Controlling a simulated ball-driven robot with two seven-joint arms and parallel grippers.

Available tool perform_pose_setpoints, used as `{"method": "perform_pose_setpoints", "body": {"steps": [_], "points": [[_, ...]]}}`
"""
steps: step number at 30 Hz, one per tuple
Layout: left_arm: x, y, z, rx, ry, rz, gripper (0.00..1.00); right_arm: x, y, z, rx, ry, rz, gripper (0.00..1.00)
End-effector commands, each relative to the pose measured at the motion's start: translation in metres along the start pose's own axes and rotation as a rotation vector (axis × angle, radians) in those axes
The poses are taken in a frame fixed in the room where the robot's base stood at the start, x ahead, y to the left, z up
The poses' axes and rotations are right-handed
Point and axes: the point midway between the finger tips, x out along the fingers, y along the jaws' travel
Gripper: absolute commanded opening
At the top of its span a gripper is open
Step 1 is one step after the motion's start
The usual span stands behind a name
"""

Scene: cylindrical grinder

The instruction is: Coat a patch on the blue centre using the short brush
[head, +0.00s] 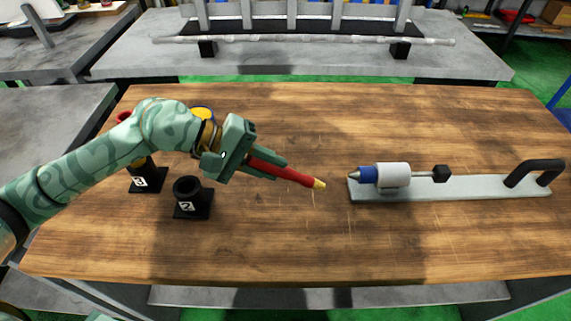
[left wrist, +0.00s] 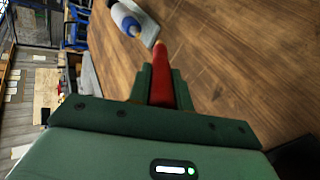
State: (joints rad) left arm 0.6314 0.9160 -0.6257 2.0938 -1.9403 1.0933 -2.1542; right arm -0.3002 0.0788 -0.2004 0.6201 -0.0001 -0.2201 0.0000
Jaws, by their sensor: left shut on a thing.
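My left gripper (head: 270,163) is shut on a red brush (head: 295,175) with a pale yellow tip, held above the wooden table and pointing right and slightly down. The red brush (left wrist: 159,75) also shows between the fingers in the left wrist view. The blue centre (head: 368,174) is a blue piece with a grey pointed end, on the left end of a white cylinder (head: 393,175). It lies to the right of the brush tip, apart from it in the head view. In the left wrist view the blue centre (left wrist: 131,28) is beyond the brush tip. My right gripper is not in view.
The white cylinder is mounted on a pale base plate (head: 470,189) with a black handle (head: 535,172) at its right end. A black holder (head: 191,198) stands empty on the left, with another holder (head: 146,180) behind it. The table's front middle (head: 330,245) is clear.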

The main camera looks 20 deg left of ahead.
Motion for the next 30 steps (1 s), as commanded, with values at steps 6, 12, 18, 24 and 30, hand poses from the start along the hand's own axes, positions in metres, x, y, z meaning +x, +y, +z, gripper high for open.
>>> {"method": "perform_pose_setpoints", "body": {"steps": [6,12,18,24,30], "points": [[-0.009,-0.007,-0.001,-0.001,-0.002,-0.001,0.0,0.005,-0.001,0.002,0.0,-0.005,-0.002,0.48],[-0.01,-0.006,-0.001,0.0,-0.002,0.0,0.0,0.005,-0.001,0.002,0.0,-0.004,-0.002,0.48],[-0.018,-0.017,-0.004,-0.001,0.001,-0.004,0.0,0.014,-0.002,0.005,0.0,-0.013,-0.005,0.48],[-0.032,-0.024,-0.006,-0.001,-0.001,-0.002,0.0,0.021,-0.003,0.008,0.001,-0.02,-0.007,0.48],[-0.035,-0.023,-0.005,0.001,-0.001,0.0,0.0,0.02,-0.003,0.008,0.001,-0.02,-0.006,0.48]]}}
